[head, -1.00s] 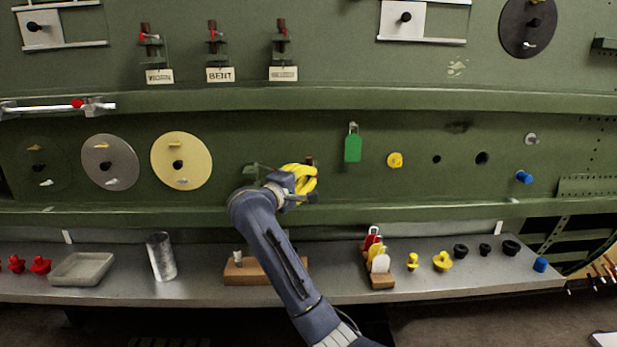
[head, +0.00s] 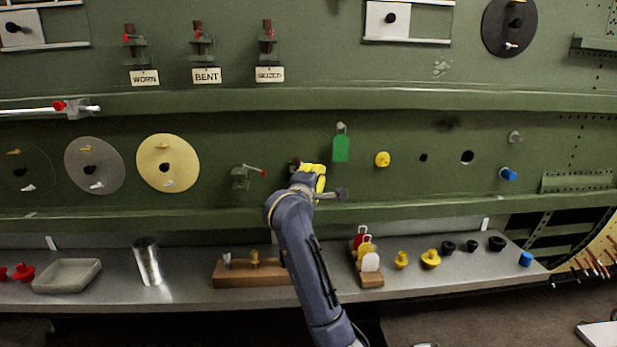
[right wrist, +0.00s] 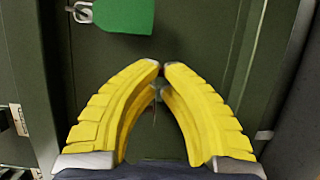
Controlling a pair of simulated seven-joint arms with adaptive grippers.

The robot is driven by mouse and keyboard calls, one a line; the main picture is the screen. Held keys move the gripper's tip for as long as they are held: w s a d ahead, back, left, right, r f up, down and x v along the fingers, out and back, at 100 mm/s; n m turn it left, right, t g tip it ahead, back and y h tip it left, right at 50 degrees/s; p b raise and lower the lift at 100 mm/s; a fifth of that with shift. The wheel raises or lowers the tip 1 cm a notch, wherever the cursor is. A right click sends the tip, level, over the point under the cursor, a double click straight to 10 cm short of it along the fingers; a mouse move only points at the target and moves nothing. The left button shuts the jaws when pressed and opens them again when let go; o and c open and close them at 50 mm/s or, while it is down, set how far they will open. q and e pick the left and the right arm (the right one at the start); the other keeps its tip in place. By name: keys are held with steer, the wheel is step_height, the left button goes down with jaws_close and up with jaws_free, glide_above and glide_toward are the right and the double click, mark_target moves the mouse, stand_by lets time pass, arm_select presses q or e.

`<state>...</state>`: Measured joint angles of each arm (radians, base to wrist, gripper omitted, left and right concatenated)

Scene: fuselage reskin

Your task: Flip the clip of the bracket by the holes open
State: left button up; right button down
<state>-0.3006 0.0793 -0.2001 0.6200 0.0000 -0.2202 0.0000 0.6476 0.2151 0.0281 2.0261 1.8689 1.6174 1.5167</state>
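The bracket (head: 240,178) is a small green fitting on the green wall panel, left of my right gripper in the head view. Its thin lever with a red tip (head: 262,172) sticks out to the right. My right gripper (head: 313,174) has yellow fingers and is to the right of the lever, apart from it. My left gripper is not in view.
A green tag (head: 341,148) hangs up and right of the gripper. A yellow plug (head: 382,159) and two dark holes (head: 423,157) are farther right. Three tagged brackets are above. The shelf below holds a wooden block (head: 250,273) and a metal cup (head: 147,262).

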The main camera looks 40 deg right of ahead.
steer(key=shift+d, duration=0.55)
stand_by(1.4)
steer(key=s+d+v, duration=0.1)
steer(key=v, duration=1.2)
steer(key=shift+s, duration=0.3)
steer(key=shift+d, duration=0.1)
